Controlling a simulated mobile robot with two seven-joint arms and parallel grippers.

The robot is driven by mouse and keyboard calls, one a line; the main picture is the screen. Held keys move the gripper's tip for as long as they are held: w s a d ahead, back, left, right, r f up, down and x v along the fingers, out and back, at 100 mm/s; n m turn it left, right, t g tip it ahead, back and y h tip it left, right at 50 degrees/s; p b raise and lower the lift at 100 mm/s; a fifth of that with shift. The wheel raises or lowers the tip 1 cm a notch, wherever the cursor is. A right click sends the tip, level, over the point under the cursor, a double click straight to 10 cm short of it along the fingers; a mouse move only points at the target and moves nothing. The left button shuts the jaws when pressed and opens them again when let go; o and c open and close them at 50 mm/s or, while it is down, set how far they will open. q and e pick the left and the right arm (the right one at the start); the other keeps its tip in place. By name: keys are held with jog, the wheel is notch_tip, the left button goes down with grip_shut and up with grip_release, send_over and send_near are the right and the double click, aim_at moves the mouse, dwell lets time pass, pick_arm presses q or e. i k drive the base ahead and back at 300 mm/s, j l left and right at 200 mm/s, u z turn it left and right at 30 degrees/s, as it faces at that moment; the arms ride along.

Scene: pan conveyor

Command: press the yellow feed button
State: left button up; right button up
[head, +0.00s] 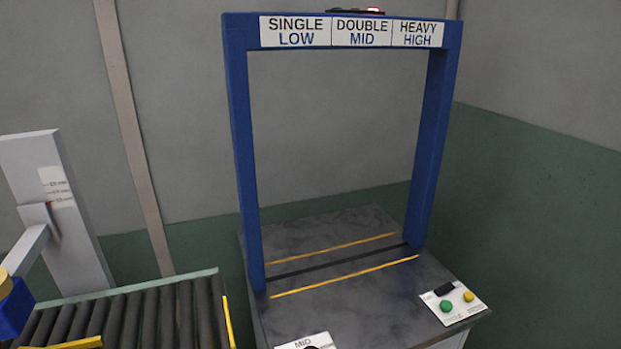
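The yellow feed button (468,296) sits on a white control plate (456,313) at the right front of the dark table. A green button (446,306) is beside it on the left, and a small black part (444,289) lies behind the green one on the same plate. Nothing touches the yellow button. Neither of my grippers shows in the head view, so I cannot see whether they are open or shut.
A blue gate frame (240,150) with a SINGLE/DOUBLE/HEAVY sign stands on the dark table (365,312). A roller conveyor (135,316) is at lower left, beside a grey post (62,215) with a scale. A white MID label (300,343) is at the front edge.

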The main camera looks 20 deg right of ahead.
aim_at(468, 297)
jog(key=z, duration=0.45)
jog(key=k+z, duration=0.15)
jog(key=z, duration=0.3)
jog(key=k+z, duration=0.1)
jog(key=z, duration=0.35)
